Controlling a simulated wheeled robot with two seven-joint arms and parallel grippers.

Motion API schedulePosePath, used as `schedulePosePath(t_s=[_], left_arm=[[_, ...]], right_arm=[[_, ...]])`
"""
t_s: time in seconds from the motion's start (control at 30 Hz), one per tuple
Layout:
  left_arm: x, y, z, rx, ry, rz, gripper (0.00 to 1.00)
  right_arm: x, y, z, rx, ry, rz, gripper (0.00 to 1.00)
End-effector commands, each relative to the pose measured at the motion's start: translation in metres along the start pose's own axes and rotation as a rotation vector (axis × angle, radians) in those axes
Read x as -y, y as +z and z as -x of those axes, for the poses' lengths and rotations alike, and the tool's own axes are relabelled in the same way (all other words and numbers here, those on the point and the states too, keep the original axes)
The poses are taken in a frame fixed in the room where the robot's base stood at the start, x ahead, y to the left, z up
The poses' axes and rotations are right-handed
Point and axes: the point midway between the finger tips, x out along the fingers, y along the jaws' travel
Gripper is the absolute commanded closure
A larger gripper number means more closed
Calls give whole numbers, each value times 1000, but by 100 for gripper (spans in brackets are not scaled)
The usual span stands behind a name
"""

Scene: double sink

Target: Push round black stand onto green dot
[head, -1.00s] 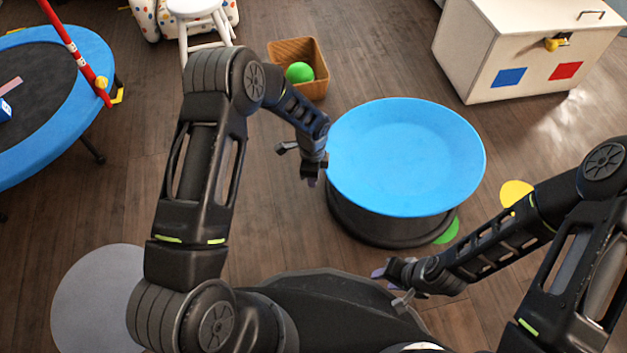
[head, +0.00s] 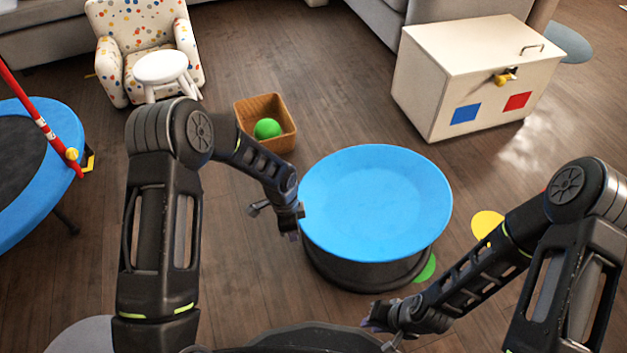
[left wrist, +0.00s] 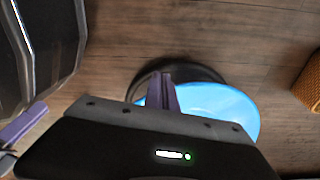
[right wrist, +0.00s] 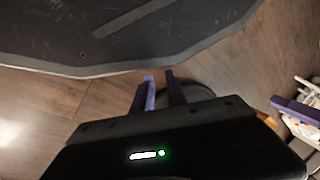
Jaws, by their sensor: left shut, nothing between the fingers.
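The round black stand (head: 335,276) is on the wood floor with a wide blue disc top (head: 375,203). The green dot (head: 427,269) peeks out at the stand's lower right; the rest of it is hidden by the stand. My left gripper (head: 292,228) is shut and empty, close to the left edge of the blue top; whether it touches cannot be told. In the left wrist view its closed fingers (left wrist: 162,92) overlap the blue top and black stand. My right gripper (head: 376,318) is in front of the stand.
A wooden box (head: 282,138) with a green ball (head: 267,129) is behind left. A white chest (head: 450,80) stands behind right. A yellow dot (head: 487,224) is on the floor at right. A blue-rimmed trampoline (head: 45,205) is at far left. Floor left of the stand is clear.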

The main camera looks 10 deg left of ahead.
Motion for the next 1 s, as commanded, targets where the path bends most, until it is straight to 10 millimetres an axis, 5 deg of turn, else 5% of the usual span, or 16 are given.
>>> schedulePosePath(t_s=[0.2,0.4,0.57,1.0], left_arm=[[-110,-14,-40,-189,110,631,100],[-190,-2,-43,-248,164,1254,100],[-210,8,-40,-252,161,1442,100],[-209,7,-40,-254,160,1444,100]], right_arm=[[0,0,0,0,0,0,100],[0,0,0,0,0,0,100],[0,0,0,0,0,0,100],[0,0,0,0,0,0,100]])
